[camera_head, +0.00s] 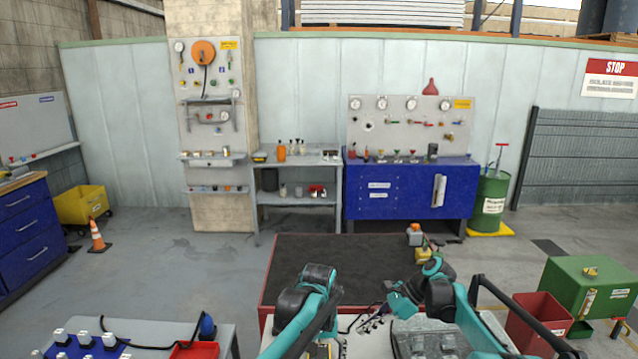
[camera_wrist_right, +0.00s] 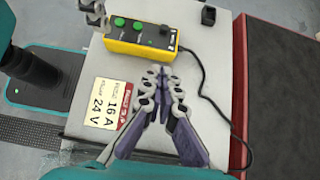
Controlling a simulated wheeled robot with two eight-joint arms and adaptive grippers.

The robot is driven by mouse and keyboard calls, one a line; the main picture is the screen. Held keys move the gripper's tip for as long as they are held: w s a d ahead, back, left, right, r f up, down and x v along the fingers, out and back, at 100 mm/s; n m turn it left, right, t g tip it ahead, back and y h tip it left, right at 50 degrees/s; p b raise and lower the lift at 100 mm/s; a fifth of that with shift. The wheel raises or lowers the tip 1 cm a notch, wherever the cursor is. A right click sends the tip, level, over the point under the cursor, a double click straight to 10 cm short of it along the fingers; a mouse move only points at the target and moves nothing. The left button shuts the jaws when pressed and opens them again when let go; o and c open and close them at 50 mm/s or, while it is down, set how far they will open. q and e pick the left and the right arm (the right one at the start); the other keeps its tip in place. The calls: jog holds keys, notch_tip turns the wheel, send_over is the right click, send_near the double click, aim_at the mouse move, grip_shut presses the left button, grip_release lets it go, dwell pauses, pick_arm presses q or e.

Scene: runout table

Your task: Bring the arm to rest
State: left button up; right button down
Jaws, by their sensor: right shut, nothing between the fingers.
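My right gripper (camera_head: 371,322) is low in the front middle of the head view, small and partly covered by my arm. In the right wrist view the right gripper (camera_wrist_right: 164,78) shows clearly, its fingers together with nothing between them. Its tips point at a yellow control box (camera_wrist_right: 142,40) with green buttons on a pale grey surface (camera_wrist_right: 220,75); I cannot tell whether they touch it. My left arm (camera_head: 308,305) comes in at the bottom of the head view, and its gripper does not show.
A label reading 16 A 24 V (camera_wrist_right: 106,112) and a black cable (camera_wrist_right: 215,98) lie beside the gripper. A dark-topped table (camera_head: 335,262) is ahead. A red bin (camera_head: 540,318) and green box (camera_head: 590,285) stand right. Grey floor (camera_head: 180,265) is open at left.

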pick_arm(q)
jog(key=s+a+r+t, duration=0.3)
jog(key=s+a+r, duration=0.5)
jog(key=s+a, duration=0.2)
pick_arm(e)
jog(key=s+r+n+t+h, duration=0.1)
jog(key=s+r+n+h, duration=0.15)
jog(key=s, duration=0.45)
jog(key=s+r+n+t+h, duration=0.2)
jog(key=s+r+n, duration=0.2)
jog(key=s, duration=0.3)
pick_arm(q)
jog(key=s+a+f+t, duration=0.2)
jog(key=s+a, duration=0.2)
jog(key=s, duration=0.2)
jog(key=s+a+f+t, duration=0.2)
jog(key=s+a, duration=0.1)
jog(key=s, duration=0.4)
jog(key=shift+s+a+f, duration=0.15)
jog(key=shift+a+f, duration=0.15)
jog(key=shift+a, duration=0.1)
pick_arm(e)
jog(key=s+d+f+n+t+h, duration=0.2)
jog(key=s+n, duration=0.3)
jog(key=s, duration=0.4)
jog(key=s+d+f+n+t+h, duration=0.2)
jog(key=s+n, duration=0.4)
jog(key=s, duration=0.3)
jog(key=shift+d+f, duration=0.45)
jog(key=shift+d, duration=0.1)
